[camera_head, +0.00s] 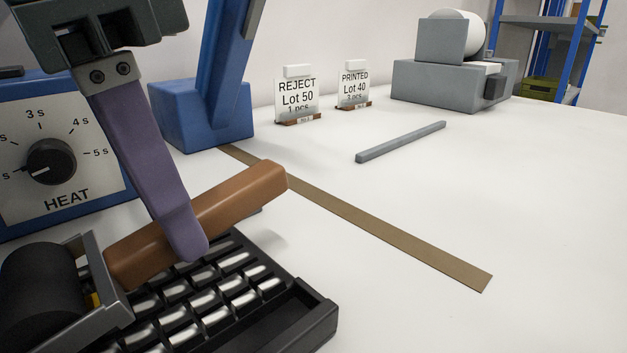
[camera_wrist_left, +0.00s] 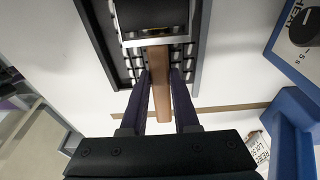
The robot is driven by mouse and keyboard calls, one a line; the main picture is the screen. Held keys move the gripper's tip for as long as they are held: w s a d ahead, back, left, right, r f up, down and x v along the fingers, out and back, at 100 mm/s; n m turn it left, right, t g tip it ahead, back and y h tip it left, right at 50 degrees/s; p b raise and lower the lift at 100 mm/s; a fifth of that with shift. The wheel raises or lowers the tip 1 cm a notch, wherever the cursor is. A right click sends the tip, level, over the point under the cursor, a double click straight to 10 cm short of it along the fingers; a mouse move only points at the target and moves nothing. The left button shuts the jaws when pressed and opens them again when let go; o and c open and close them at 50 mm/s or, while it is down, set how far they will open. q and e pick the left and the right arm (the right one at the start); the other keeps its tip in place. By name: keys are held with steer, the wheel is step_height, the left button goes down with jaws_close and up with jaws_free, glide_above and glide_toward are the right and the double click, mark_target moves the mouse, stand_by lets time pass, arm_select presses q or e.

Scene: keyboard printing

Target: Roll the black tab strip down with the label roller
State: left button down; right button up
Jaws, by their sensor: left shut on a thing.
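The label roller has a brown handle (camera_head: 240,205), a grey metal frame (camera_head: 112,285) and a thick black roller (camera_head: 40,295). My left gripper (camera_head: 187,245) is shut on the handle, with one purple finger showing in front of it. In the left wrist view the handle (camera_wrist_left: 160,105) lies between both fingers, and the black roller (camera_wrist_left: 153,12) is at the top. The roller is over a black keyboard-like tray (camera_head: 318,312) with rows of pale-topped keys. I cannot make out the black tab strip or whether the roller touches it. My right gripper is not in view.
A blue HEAT box (camera_head: 60,150) and a blue press (camera_head: 200,115) stand behind the tray. A flat brown strip (camera_head: 390,233) and grey bar (camera_head: 400,142) lie on the white table. REJECT (camera_head: 297,95) and PRINTED (camera_head: 353,87) signs and a grey printer (camera_head: 435,85) stand behind. The right side is clear.

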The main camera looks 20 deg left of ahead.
arm_select(q)
steer(key=shift+s+f, duration=0.15)
steer(key=shift+s, duration=0.1)
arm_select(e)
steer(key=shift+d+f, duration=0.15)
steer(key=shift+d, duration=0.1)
